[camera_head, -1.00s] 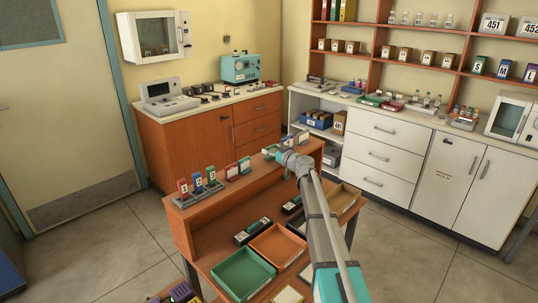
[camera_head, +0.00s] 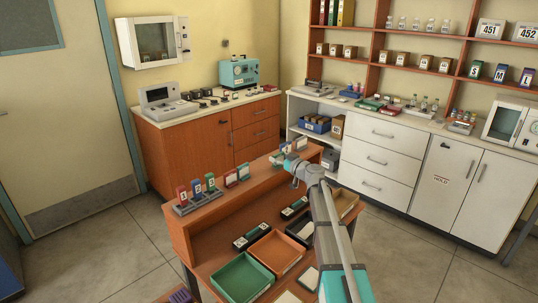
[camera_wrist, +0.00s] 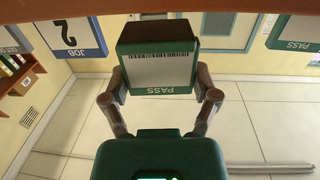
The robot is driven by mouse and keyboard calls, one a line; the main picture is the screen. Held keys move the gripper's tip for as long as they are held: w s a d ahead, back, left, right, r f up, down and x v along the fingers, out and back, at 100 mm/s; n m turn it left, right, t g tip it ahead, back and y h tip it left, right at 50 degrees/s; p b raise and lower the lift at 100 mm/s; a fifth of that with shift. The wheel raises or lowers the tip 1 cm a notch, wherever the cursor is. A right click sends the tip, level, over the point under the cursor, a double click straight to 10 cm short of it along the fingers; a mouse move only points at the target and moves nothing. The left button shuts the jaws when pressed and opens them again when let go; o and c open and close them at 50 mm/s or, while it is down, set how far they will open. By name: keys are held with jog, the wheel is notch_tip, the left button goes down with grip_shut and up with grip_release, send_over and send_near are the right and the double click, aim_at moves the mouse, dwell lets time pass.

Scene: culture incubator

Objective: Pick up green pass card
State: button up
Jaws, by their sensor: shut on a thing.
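In the wrist view a green card marked PASS (camera_wrist: 160,72), with a white face and a barcode, appears upside down between my two fingers. My gripper (camera_wrist: 161,92) is shut on its sides. A second green PASS card (camera_wrist: 295,32) is at the right edge, and a blue JOB card (camera_wrist: 75,35) is at the upper left, both apart from my fingers. In the head view my gripper (camera_head: 288,163) is at the raised back shelf of the orange-brown desk (camera_head: 215,215); the held card is too small to make out surely there.
A rack (camera_head: 198,203) of red, blue and green numbered cards stands on the shelf's left end. Smaller cards (camera_head: 237,175) stand between it and my gripper. Below are a green tray (camera_head: 241,278) and an orange tray (camera_head: 276,252). Floor at left is clear.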

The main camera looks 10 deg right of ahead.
jog(key=v, duration=1.2)
jog(key=shift+s+d, duration=0.2)
dwell(0.4)
